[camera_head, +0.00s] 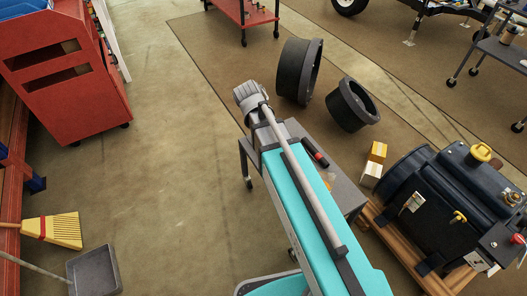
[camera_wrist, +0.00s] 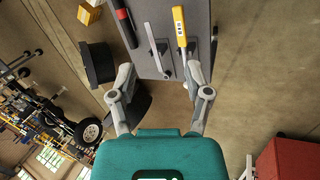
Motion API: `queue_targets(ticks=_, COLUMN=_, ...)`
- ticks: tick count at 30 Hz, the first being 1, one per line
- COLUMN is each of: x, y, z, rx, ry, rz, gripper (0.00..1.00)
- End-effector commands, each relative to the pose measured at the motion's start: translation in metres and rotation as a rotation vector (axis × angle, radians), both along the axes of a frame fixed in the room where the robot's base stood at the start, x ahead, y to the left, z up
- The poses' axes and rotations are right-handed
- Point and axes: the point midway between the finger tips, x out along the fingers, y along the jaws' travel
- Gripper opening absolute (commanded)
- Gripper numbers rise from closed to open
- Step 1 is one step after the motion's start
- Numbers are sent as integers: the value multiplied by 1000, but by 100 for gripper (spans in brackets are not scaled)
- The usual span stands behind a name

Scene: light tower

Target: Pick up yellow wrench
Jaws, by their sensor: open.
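The yellow wrench (camera_wrist: 180,27) lies on the grey cart top in the wrist view, its yellow handle at the top of the picture. Its lower end is close to the right finger, which partly overlaps that area. My gripper (camera_wrist: 160,76) is open and empty, with its fingers spread to either side. The wrench is toward the right finger, not midway between the two. I cannot tell the height of the fingers above the cart. In the head view my teal arm covers much of the cart (camera_head: 353,190), and I cannot make out the wrench there.
A grey tool (camera_wrist: 160,57) lies left of the wrench, between the fingers' lines. A black and red tool (camera_wrist: 123,22) lies farther left. Black round parts (camera_head: 299,70) stand on the floor behind the cart. A dark machine (camera_head: 440,205) stands on a pallet at right.

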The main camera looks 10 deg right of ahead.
Motion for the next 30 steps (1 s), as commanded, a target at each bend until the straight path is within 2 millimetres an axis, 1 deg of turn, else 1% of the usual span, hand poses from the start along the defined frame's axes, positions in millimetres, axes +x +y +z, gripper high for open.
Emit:
queue_targets(ticks=1, x=9, y=2, z=-20, rx=-23, ry=-2, rz=8, gripper=64)
queue_targets(ticks=3, x=16, y=4, z=-31, rx=-56, ry=-5, rz=17, gripper=64)
queue_targets(ticks=10, x=41, y=12, z=-68, rx=-166, ry=-18, rz=48, gripper=64)
queue_targets(ticks=20, x=77, y=28, z=-117, rx=-322, ry=-43, rz=89, gripper=64)
queue_targets(ticks=30, x=112, y=52, z=-163, rx=-479, ry=-80, rz=130, gripper=64)
